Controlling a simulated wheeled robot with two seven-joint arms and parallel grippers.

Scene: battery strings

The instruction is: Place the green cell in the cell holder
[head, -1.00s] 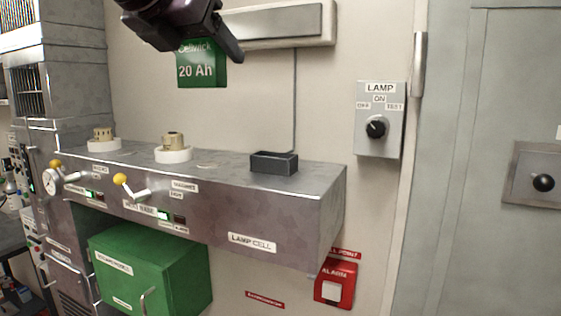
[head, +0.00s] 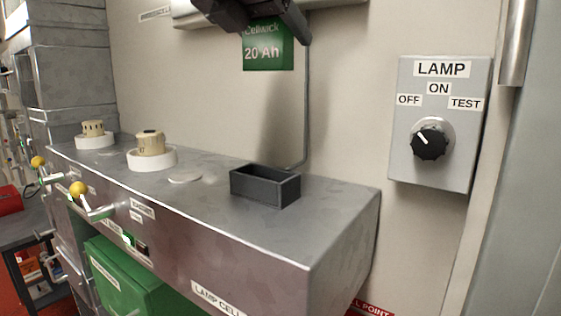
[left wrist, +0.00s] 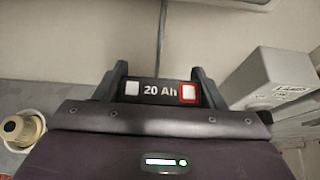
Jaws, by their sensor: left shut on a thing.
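The green cell (head: 268,47), marked "20 Ah", hangs upright in my left gripper (head: 272,20) at the top of the head view. The left gripper is shut on its upper part. In the left wrist view the cell's dark top (left wrist: 160,91), with a white and a red-edged square, sits between the two fingers. The cell holder, a dark open-topped box (head: 265,186), stands on the metal bench top, below the cell and apart from it. It looks empty, though its floor is hard to see. My right gripper is not in view.
Two cream knobs on white rings (head: 151,149) stand on the metal bench (head: 335,205) left of the holder. Yellow-tipped levers (head: 79,189) stick out from its front. A lamp switch box (head: 437,125) is on the wall at right. The bench top right of the holder is clear.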

